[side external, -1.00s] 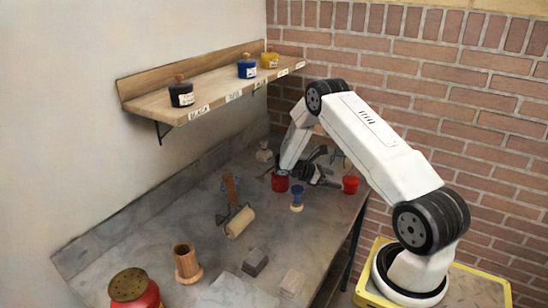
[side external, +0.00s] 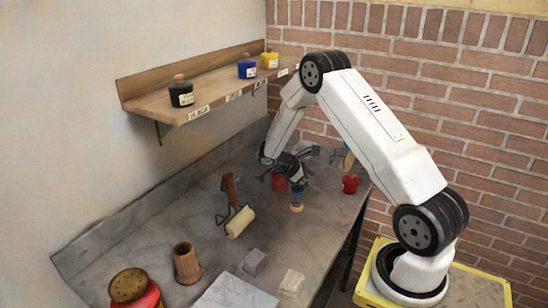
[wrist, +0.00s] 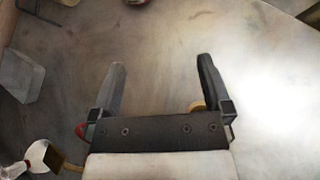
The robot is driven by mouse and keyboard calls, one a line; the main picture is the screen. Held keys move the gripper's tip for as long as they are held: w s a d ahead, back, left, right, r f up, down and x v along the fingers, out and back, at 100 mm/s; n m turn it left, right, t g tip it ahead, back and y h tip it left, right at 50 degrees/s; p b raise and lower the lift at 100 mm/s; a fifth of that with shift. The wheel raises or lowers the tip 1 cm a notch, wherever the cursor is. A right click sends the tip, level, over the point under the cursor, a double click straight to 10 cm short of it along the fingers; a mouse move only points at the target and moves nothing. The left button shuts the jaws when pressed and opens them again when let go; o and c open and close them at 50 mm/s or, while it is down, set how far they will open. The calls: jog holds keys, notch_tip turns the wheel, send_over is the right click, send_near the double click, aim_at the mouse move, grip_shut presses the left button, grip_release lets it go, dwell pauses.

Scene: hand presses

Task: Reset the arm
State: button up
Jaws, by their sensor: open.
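My gripper (side external: 301,176) hangs above the far end of the grey bench (side external: 215,236). In the wrist view my gripper (wrist: 160,72) has its two dark fingers wide apart, with only blurred bare surface between them. In the side view a red pot (side external: 280,183) is partly behind my gripper. A blue-and-wood handled tool (side external: 297,200) stands just below it in the picture. A second red pot (side external: 350,184) stands to the right. I cannot tell the exact gap between the fingers and these things.
A shelf (side external: 215,92) on the left wall holds black (side external: 181,94), blue (side external: 246,69) and yellow (side external: 270,60) pots. A roller (side external: 240,222), wooden cup (side external: 187,262), red can (side external: 135,290), grey block (side external: 254,261) and pale slab (side external: 232,292) occupy the near bench.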

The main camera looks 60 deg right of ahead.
jog(key=w+a+r+m+t+y, duration=0.1)
jog(key=a+r+t+y, duration=0.15)
jog(key=a, duration=0.55)
jog(key=w+a+r+m+t+y, duration=0.1)
jog(key=a+r+t, duration=0.2)
jog(key=a, duration=0.5)
jog(key=s+a+r+m+t+y, duration=0.1)
jog(key=s+a+r+m+t, duration=0.1)
jog(key=a, duration=0.5)
jog(key=s+a+r+m+t+y, duration=0.2)
jog(key=s+a, duration=0.2)
jog(key=a, duration=0.2)
jog(key=shift+s+a, duration=0.2)
jog(key=shift+a, duration=0.15)
